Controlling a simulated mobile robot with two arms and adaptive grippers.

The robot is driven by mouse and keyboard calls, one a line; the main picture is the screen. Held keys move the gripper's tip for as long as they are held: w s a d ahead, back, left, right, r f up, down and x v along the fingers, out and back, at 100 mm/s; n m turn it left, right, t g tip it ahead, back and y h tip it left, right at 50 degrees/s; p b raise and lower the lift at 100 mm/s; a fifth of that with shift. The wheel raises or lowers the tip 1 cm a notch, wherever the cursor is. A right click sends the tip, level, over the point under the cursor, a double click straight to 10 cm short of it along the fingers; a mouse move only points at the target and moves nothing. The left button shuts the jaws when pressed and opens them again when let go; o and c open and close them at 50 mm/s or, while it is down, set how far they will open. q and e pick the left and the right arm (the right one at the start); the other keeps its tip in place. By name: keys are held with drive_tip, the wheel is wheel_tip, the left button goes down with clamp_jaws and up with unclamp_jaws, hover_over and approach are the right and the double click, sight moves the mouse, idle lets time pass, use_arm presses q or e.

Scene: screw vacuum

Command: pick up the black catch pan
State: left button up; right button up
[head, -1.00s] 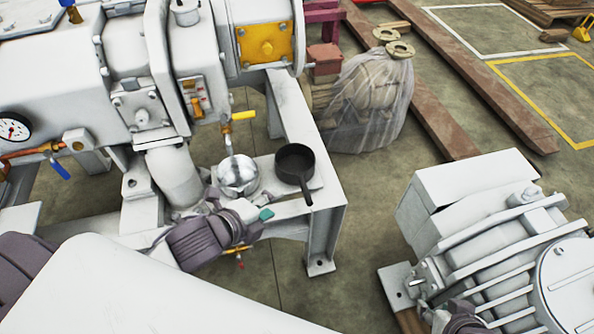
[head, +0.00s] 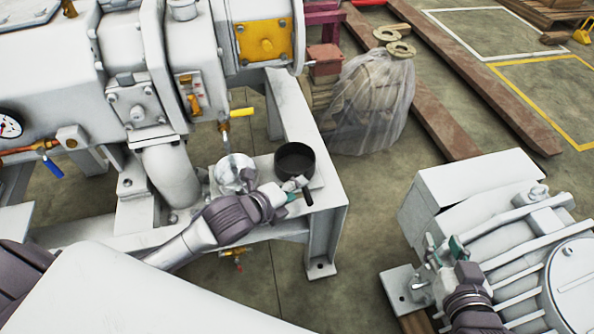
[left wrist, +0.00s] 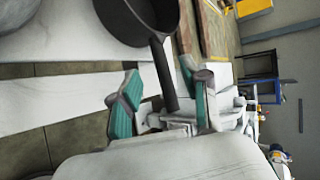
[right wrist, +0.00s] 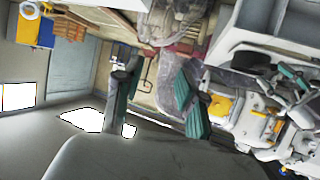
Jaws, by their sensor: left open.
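The black catch pan (head: 295,163) sits on the right end of the machine's white frame, its handle pointing toward me. In the left wrist view, the pan (left wrist: 150,18) is at the top and its handle runs down between the fingers. My left gripper (head: 298,187) is open at the handle. In its wrist view, the gripper (left wrist: 160,100) has one teal-padded finger on each side of the handle, with a gap on the left. My right gripper (head: 442,262) is over the grey motor, far from the pan. Its fingers (right wrist: 155,98) are apart with nothing between them.
A grey finned motor (head: 510,250) stands at right. A plastic-wrapped motor (head: 370,105) stands behind. Floor between is clear.

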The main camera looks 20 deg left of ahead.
use_arm(q)
drive_tip(key=b+x, duration=0.2)
drive_tip(key=x, duration=0.2)
drive_tip(key=shift+w+f, duration=0.1)
drive_tip(key=shift+w, duration=0.35)
use_arm(e)
wheel_tip(320, 180, up, 9)
drive_tip(key=w+a+t+y, duration=0.1)
drive_tip(key=w+a+t, duration=0.1)
drive_tip(key=t, duration=0.3)
drive_tip(key=shift+w+t+y, duration=0.2)
drive_tip(key=shift+t+y, duration=0.2)
use_arm(q)
clamp_jaws()
